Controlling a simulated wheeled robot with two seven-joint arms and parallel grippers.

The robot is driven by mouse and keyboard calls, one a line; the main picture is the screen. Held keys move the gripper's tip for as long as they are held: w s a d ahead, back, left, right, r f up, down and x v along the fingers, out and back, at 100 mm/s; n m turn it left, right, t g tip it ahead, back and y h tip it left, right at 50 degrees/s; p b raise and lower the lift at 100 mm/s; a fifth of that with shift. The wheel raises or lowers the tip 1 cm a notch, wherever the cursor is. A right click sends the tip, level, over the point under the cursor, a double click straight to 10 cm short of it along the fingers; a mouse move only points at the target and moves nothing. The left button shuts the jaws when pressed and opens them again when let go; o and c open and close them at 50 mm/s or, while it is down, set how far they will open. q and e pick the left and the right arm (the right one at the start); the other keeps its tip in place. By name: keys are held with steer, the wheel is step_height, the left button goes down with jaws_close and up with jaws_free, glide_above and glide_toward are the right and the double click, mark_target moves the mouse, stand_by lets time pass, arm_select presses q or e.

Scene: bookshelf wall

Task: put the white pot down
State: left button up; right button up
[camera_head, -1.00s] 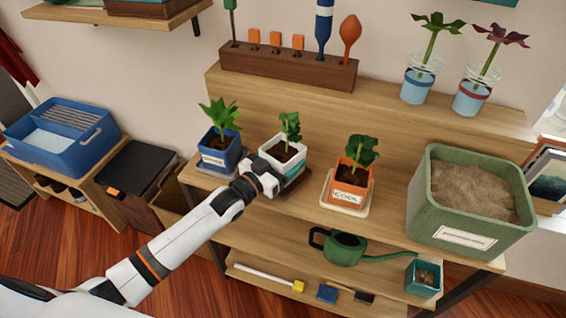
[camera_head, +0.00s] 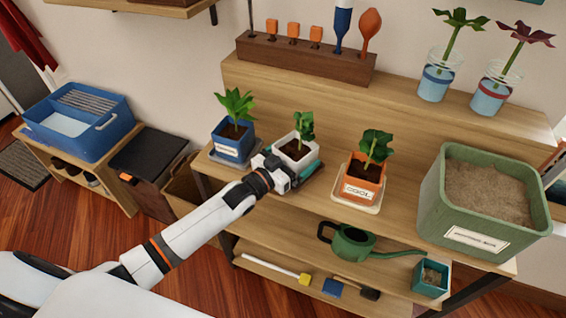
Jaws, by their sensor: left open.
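The white pot (camera_head: 313,156) holds dark soil and a small green plant. It stands upright on the wooden shelf top between the blue pot (camera_head: 231,148) and the orange pot (camera_head: 362,186). My left gripper (camera_head: 284,168) is at the pot's near left side, level with its lower part. The gripper is open, but its fingers are mostly hidden, and I cannot tell whether they touch the pot. A teal and grey edge, perhaps a saucer, shows under the pot's right side. My right gripper is out of view.
The green soil bin (camera_head: 480,232) stands at the right of the shelf top. A wooden tool block (camera_head: 305,58) and two glass jars stand on the raised back ledge. A green watering can (camera_head: 352,243) is on the lower shelf. Bare wood lies behind the pots.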

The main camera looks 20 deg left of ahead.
arm_select(q)
steer(key=v, duration=1.2)
